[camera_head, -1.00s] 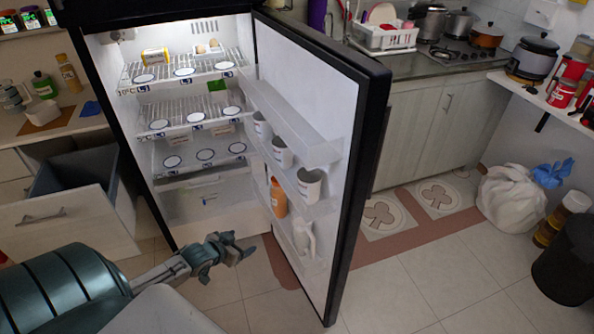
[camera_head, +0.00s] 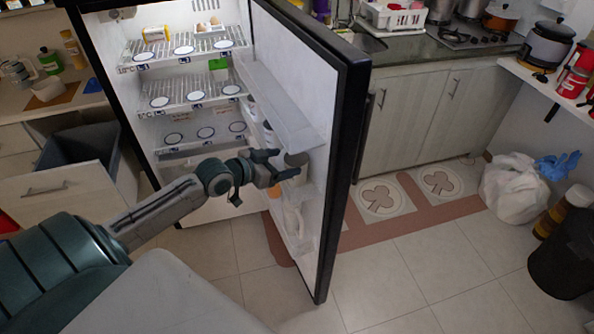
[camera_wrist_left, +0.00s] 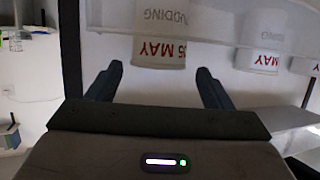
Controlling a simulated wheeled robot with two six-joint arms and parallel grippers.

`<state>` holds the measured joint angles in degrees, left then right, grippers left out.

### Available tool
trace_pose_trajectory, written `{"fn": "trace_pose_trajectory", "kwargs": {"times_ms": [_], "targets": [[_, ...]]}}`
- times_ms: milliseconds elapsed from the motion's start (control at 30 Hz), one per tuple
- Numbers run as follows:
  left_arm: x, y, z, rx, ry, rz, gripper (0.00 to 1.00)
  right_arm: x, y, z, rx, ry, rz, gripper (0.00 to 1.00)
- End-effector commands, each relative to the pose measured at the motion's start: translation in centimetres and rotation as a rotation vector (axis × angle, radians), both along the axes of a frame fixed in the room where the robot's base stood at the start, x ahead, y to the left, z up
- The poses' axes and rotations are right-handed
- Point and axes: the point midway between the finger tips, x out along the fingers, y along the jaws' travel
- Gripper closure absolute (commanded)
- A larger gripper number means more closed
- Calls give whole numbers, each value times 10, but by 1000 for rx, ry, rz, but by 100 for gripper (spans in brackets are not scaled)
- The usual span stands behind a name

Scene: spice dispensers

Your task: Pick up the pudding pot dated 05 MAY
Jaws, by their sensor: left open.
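A white pudding pot (camera_wrist_left: 160,40) stands ahead of my left gripper in the left wrist view. Its label reads PUDDING in grey and "5 MAY" in red, with the leading digit partly hidden. In the head view this pot (camera_head: 296,160) is on the open fridge door's shelf, partly behind the gripper. My left gripper (camera_head: 280,164) is open, its fingers on either side of the pot's line in the left wrist view (camera_wrist_left: 160,84) but short of it. A second pot (camera_wrist_left: 262,50) with red MAY lettering stands to its right. My right gripper is not in view.
The open fridge door (camera_head: 340,130) stands close beside the gripper, with a shelf rail (camera_head: 278,112) above the pots. An orange bottle (camera_head: 275,191) and a white jug (camera_head: 293,215) are lower in the door. An open drawer (camera_head: 75,190) is at left.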

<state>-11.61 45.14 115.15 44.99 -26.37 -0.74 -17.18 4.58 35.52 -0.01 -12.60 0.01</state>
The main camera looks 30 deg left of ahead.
Motion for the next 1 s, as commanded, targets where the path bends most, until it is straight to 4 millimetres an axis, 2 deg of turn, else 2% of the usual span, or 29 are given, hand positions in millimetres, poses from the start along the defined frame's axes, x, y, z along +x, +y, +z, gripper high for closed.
{"fn": "trace_pose_trajectory", "kwargs": {"times_ms": [167, 600, 900, 933, 1000], "targets": [[6, -2, -1, -3, 1, 1, 26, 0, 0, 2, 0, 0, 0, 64], [45, -18, -13, -2, 1, 2, 26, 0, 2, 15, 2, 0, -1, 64], [48, -19, -16, 1, 2, 0, 26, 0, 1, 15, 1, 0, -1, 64], [48, -19, -16, 1, 2, 0, 28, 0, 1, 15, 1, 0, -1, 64], [48, -19, -16, 1, 2, 0, 42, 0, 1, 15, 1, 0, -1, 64]]}}
